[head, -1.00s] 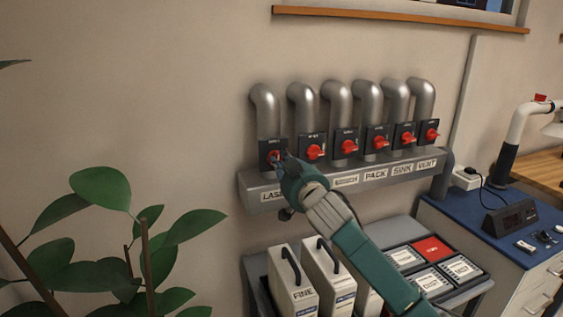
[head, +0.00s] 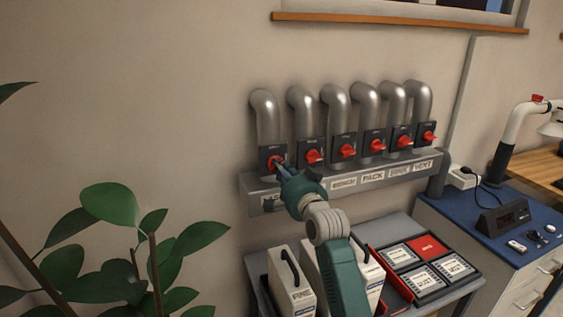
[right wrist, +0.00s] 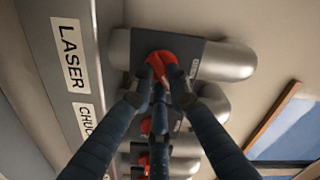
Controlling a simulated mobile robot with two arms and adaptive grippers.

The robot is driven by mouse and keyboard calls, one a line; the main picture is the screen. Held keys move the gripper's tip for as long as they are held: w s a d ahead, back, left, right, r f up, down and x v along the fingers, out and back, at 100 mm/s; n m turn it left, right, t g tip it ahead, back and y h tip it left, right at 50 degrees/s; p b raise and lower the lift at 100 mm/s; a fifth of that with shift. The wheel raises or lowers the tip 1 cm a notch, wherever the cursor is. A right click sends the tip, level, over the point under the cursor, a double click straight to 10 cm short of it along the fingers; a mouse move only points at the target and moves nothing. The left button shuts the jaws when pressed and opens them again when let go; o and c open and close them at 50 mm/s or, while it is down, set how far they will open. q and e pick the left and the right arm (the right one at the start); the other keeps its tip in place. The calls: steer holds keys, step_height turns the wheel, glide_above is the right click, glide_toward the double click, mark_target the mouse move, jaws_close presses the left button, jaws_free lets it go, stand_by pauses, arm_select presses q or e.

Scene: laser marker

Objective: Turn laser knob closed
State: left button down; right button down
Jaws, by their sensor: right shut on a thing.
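The red laser knob (head: 273,162) sits on a dark square plate at the left end of a row of similar knobs. My right gripper (head: 281,168) reaches up to it from below right, its fingertips shut on the knob and partly hiding it. In the right wrist view, the knob (right wrist: 162,62) shows between the blue-grey fingers, beside the "LASER" label (right wrist: 70,54). The knob's exact angle is hard to tell. My left gripper is not in view.
Several more red knobs (head: 313,156) on grey pipes stand close to the right. A grey labelled ledge (head: 431,156) runs beneath them. Below are white handled boxes (head: 288,283) and a cart with a red-and-black tray (head: 428,246). A leafy plant (head: 108,204) stands at left.

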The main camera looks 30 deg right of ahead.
steer(key=shift+a+f+m+p, duration=0.1)
steer(key=shift+f+m+p, duration=0.05)
steer(key=shift+m+p, duration=1.4)
steer(key=shift+f+m+p, duration=0.1)
steer(key=shift+m+p, duration=0.95)
steer(key=shift+m, duration=1)
steer(key=c, duration=1.7)
jaws_free()
steer(key=shift+o, duration=0.2)
steer(key=v, duration=1.2)
steer(key=shift+f, duration=0.1)
